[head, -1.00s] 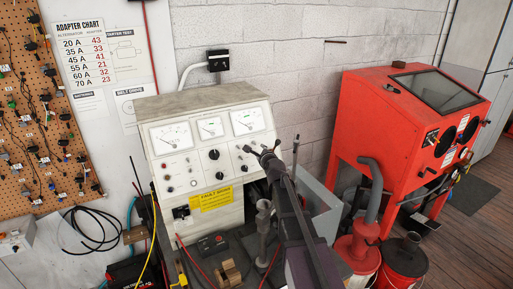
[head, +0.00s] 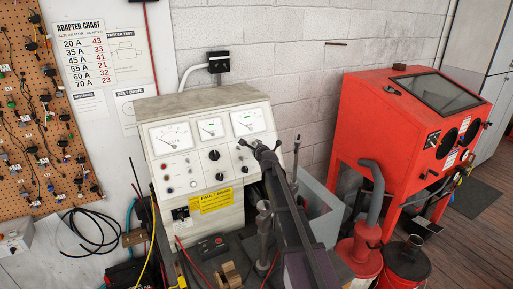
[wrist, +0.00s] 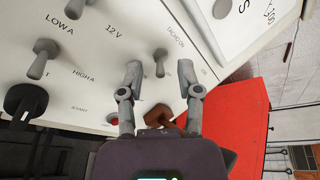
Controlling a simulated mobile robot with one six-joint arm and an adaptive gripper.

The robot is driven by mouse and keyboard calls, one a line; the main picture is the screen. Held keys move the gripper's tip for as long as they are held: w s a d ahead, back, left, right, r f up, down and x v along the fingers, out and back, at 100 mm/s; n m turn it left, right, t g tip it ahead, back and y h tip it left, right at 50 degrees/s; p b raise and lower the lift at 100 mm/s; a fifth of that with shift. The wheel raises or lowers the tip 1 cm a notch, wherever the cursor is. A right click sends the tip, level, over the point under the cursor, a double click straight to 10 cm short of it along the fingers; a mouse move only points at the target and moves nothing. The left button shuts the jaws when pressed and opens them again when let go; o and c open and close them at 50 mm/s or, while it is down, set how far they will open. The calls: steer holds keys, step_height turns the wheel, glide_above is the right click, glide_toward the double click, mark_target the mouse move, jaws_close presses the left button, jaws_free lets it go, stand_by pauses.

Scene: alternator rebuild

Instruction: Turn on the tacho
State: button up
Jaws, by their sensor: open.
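The tacho switch (wrist: 160,62) is a small grey toggle next to the lettering "TACHO ON" on the white panel, in the wrist view. My gripper (wrist: 159,73) is open, with one finger to each side of this toggle. I cannot see either finger touching it. In the head view my gripper (head: 260,143) is at the right part of the test bench panel (head: 205,148), below the right-hand gauge. The toggle cannot be made out there behind the gripper. How far the lever is thrown is hard to tell.
Other toggles (wrist: 42,58), a black knob (wrist: 25,100) and a red button (wrist: 112,118) are close by on the panel. A red blast cabinet (head: 385,125) stands to the right. A grey bin (head: 322,210) is beside the bench.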

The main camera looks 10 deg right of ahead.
steer(key=shift+c, duration=0.3)
jaws_close()
steer(key=shift+r+g+p, duration=0.25)
steer(key=shift+g+p, duration=0.05)
steer(key=shift+p, duration=0.35)
steer(key=p, duration=0.1)
steer(key=g+p, duration=0.1)
steer(key=p, duration=0.1)
steer(key=shift+r+g, duration=0.3)
steer(key=g+p, duration=0.1)
steer(key=p, duration=0.1)
steer(key=g+h+p, duration=0.1)
steer(key=p, duration=0.1)
steer(key=shift+w+a+r+n+g+p, duration=0.1)
steer(key=shift+w+r+n+g+p, duration=0.2)
steer(key=shift+r+n+g+p, duration=0.1)
steer(key=g+p, duration=0.1)
steer(key=p, duration=0.1)
steer(key=g+p, duration=0.1)
steer(key=shift+w+a+r+g+h, duration=0.1)
steer(key=shift+w+r+g+h, duration=0.15)
steer(key=shift+g+h, duration=0.05)
steer(key=shift+w+n+g+h+p, duration=0.1)
steer(key=shift+n+g+h+p, duration=0.25)
steer(key=shift+g+p, duration=0.85)
steer(key=shift+f, duration=0.1)
